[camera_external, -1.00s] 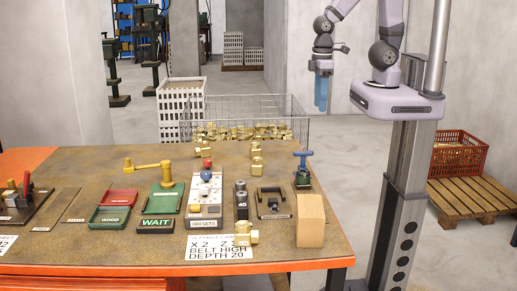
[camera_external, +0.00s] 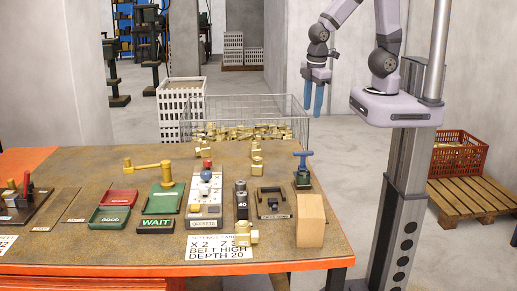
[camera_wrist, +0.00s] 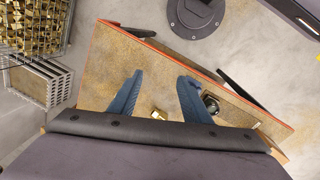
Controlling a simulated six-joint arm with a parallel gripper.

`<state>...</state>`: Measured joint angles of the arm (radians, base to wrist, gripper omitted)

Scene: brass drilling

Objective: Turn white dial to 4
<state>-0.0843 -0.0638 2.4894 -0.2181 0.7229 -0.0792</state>
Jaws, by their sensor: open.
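A panel labelled OFFSETS (camera_external: 204,224) stands on the workbench, with red (camera_external: 207,164), blue (camera_external: 206,175) and white (camera_external: 204,189) knobs in a row. The white one appears to be the white dial; its setting is too small to read. My gripper (camera_external: 312,100) hangs beyond the far right of the bench, well away from the panel and above it. Its two blue fingers point down, open and empty. In the wrist view the open fingers (camera_wrist: 160,80) show over the bench top; I cannot make out the white dial there.
A wire basket of brass parts (camera_external: 280,108) stands behind the bench.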

